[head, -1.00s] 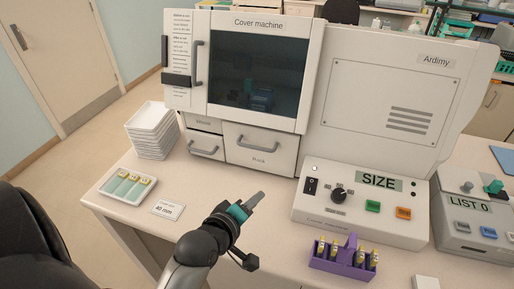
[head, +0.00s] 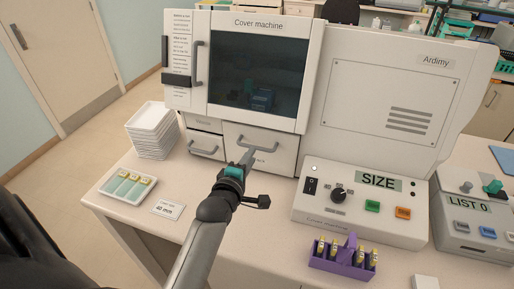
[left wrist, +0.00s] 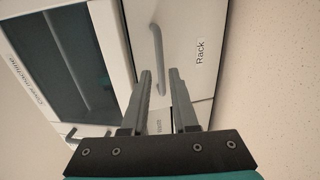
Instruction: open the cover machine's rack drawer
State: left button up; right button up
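The cover machine (head: 255,22) stands at the back of the bench. Its rack drawer (head: 285,161) is the wide lower drawer and looks shut, its front flush with the body. The drawer has a grey bar handle (head: 258,145); in the left wrist view the handle (left wrist: 157,50) runs up from between the fingertips, beside the "Rack" label. My left gripper (head: 249,156) is at the drawer front, just below the handle. In the left wrist view its fingers (left wrist: 160,78) are apart, with the handle's near end between or just beyond their tips; contact cannot be told. My right gripper is not in view.
A smaller drawer (head: 206,153) is left of the rack drawer. A stack of white trays (head: 152,135) and a slide tray (head: 127,186) lie left. The control panel (head: 360,203) juts out at right, with a purple slide rack (head: 341,262) before it.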

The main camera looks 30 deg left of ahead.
aim_at(267, 134)
pick_arm(q)
jog(key=x, duration=0.6)
jog(key=shift+w+f, duration=0.1)
jog(key=shift+w, duration=0.15)
jog(key=shift+c, duration=0.3)
grip_shut()
dwell(1.0)
